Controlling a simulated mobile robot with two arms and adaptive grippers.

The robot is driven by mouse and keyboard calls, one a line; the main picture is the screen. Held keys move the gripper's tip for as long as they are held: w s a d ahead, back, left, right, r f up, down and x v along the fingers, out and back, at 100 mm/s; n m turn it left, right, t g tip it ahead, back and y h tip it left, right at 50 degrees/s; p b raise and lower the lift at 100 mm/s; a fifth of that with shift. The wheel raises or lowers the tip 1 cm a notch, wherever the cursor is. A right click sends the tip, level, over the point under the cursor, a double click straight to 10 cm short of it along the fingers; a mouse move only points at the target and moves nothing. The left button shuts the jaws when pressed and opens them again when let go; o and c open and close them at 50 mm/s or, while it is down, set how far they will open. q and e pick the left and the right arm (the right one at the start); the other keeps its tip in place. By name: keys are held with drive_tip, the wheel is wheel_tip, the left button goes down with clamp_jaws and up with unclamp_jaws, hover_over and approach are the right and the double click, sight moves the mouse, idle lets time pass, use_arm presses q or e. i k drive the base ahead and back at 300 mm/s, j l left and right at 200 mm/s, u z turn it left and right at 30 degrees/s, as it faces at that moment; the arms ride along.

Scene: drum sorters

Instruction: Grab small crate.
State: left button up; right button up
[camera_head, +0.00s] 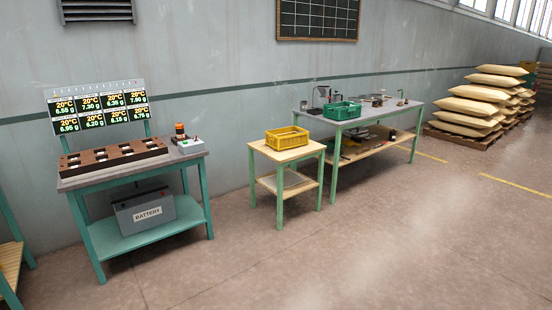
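A yellow crate (287,138) sits on top of a small wooden table (288,154) with green legs, near the middle of the head view. A green crate (342,111) of similar size sits on the left part of the longer grey-topped table (378,112), further right and back. I cannot tell from looks alone which of the two is the small crate. Both crates stand upright, and their contents cannot be made out. Neither of my grippers is in the head view.
A workbench at left holds a brown slotted block (113,157), a display panel (97,108) and a small control box (187,143). A battery (146,212) stands on its lower shelf. Stacked sacks (475,105) are at the back right. The floor (350,250) in front is clear.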

sight(289, 137)
drive_tip(key=i, duration=2.5)
